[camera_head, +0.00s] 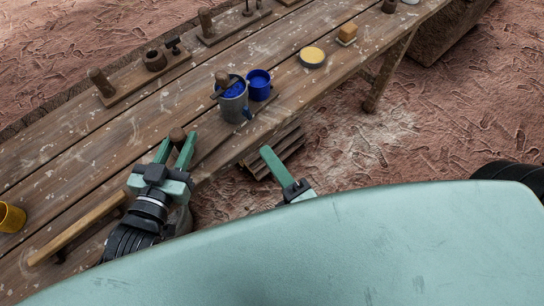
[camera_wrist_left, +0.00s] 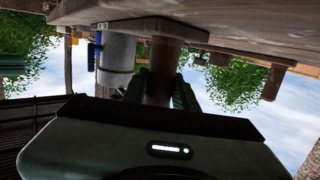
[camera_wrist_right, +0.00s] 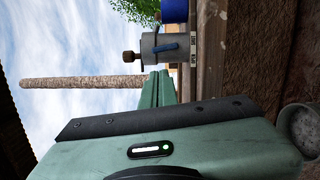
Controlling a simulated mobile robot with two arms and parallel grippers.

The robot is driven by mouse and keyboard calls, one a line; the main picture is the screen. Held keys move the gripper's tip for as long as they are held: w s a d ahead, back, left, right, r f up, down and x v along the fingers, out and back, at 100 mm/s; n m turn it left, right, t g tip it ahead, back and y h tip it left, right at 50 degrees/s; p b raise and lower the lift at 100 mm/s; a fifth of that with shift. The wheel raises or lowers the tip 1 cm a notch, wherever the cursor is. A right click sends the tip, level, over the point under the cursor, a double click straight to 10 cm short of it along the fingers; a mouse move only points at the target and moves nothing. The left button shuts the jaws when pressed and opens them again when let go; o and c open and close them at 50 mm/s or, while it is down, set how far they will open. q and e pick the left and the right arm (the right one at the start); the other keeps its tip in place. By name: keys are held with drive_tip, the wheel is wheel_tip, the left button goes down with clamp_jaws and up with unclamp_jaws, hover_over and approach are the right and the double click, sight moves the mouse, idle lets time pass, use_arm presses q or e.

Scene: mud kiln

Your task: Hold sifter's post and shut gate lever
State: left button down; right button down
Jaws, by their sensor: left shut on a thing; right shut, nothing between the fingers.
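The sifter is a grey can (camera_head: 232,102) with blue powder in its top, standing on the table near its front edge. A short blue gate lever (camera_wrist_right: 165,48) shows on its side, beside an OPEN/SHUT label (camera_wrist_right: 193,46); I cannot tell which mark it points at. The brown wooden post (camera_head: 177,135) stands to the sifter's left. My left gripper (camera_head: 177,143) is shut on the post, which also shows between its fingers in the left wrist view (camera_wrist_left: 160,72). My right gripper (camera_head: 266,152) is shut and empty, off the table's front edge; its tips (camera_wrist_right: 157,74) are apart from the lever.
A blue cup (camera_head: 259,86) stands just right of the sifter. A yellow-topped disc (camera_head: 312,56) and a small block (camera_head: 347,33) lie further right. A long wooden handle (camera_head: 75,228) and a yellow cup (camera_head: 11,217) are at the left. Wooden boards (camera_head: 275,152) lie below the table edge.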

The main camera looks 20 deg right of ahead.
drive_tip(key=shift+s, duration=0.2)
wheel_tip(320, 180, up, 4)
idle(0.7)
use_arm(q)
drive_tip(key=c, duration=1)
unclamp_jaws()
